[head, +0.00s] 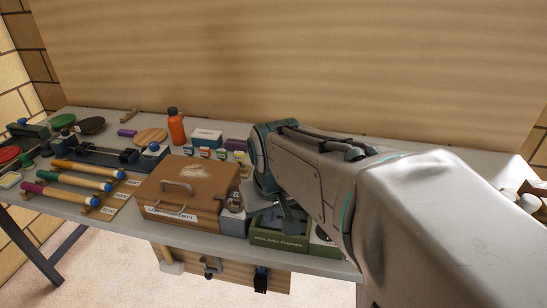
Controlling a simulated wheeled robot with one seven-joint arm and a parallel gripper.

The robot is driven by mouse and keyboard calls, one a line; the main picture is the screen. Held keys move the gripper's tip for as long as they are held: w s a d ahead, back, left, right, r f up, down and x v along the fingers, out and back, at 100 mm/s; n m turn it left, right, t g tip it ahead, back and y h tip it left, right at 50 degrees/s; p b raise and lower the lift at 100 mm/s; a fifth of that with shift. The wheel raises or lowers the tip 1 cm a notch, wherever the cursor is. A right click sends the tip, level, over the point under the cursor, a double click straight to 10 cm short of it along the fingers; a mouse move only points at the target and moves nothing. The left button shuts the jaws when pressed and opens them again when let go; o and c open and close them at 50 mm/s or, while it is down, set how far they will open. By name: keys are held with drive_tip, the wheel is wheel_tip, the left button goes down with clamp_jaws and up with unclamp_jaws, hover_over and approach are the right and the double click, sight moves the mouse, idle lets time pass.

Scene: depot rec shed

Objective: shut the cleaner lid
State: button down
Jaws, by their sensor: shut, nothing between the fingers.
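The ball cleaner (279,241) is a dark green box with a pale printed label on its front. It stands at the front edge of the table, right of the brown case. My gripper (292,222) points down at the box and is shut with nothing held. My wrist and forearm cover much of the box's top and back. I cannot make out the lid or how far it stands open, nor whether the fingers touch the box.
A brown lost property case (187,189) with a handle stands left of the cleaner, and a small grey box (233,219) sits between them. Table (215,241) space around the cleaner is tight.

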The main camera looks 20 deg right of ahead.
drive_tip(key=w+d+m+b, duration=0.1)
drive_tip(key=w+d, duration=0.5)
drive_tip(key=w, duration=0.4)
drive_tip(key=w+d, duration=0.7)
drive_tip(key=w, duration=0.4)
drive_tip(key=shift+t, duration=0.4)
drive_tip(key=x, duration=0.6)
drive_tip(key=p+x, duration=0.1)
drive_tip(key=x, duration=0.2)
drive_tip(key=shift+a+f, duration=0.2)
drive_tip(key=shift+f, duration=0.3)
drive_tip(key=s, duration=0.3)
drive_tip(key=shift+a+p, duration=0.15)
drive_tip(key=shift+p, duration=0.2)
drive_tip(key=shift+s+a+f, duration=0.1)
drive_tip(key=shift+s+f, duration=0.15)
drive_tip(key=shift+s, duration=0.25)
